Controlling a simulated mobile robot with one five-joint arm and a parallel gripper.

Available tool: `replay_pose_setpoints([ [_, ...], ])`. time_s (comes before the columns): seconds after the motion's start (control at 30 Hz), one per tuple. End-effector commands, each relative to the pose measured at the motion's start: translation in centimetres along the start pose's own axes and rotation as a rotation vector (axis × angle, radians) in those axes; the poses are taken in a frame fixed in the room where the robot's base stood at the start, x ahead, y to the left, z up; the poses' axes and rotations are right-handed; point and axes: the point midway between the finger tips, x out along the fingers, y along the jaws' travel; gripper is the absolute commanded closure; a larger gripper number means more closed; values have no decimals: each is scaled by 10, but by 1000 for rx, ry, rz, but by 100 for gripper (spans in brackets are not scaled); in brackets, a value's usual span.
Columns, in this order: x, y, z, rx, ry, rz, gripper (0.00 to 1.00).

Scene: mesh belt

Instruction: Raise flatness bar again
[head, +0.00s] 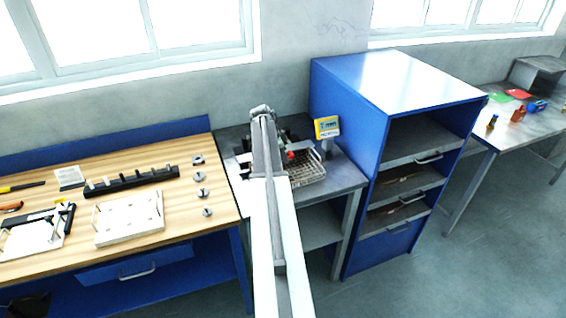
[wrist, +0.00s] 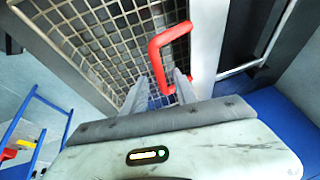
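In the wrist view a red U-shaped handle (wrist: 154,60) stands over a wire mesh belt (wrist: 110,35), beside a pale metal rail (wrist: 207,45). A bit of red (head: 291,155) shows beside my arm in the head view, above the mesh (head: 308,173). My gripper (wrist: 162,78) has its two fingers apart, with one leg of the red handle in the gap between them. I cannot tell whether either finger touches it. My arm hides most of the machine in the head view, and I cannot make out the flatness bar separately from the handle.
A tall blue cabinet (head: 345,115) is close on the right. A wooden bench (head: 180,225) with a white plate (head: 128,218) and a black rack (head: 132,182) is on the left.

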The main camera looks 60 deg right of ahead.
Motion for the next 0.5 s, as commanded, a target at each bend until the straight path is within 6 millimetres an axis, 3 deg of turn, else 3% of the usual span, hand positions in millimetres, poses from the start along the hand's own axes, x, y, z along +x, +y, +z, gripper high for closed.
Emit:
replay_pose_setpoints([
  [0.23, 2, 0, 0, -1, 0, 0, 66],
  [0.37, 2, 0, 0, -1, 0, 0, 99],
  [0.5, 2, 0, 0, -1, -1, 1, 100],
])
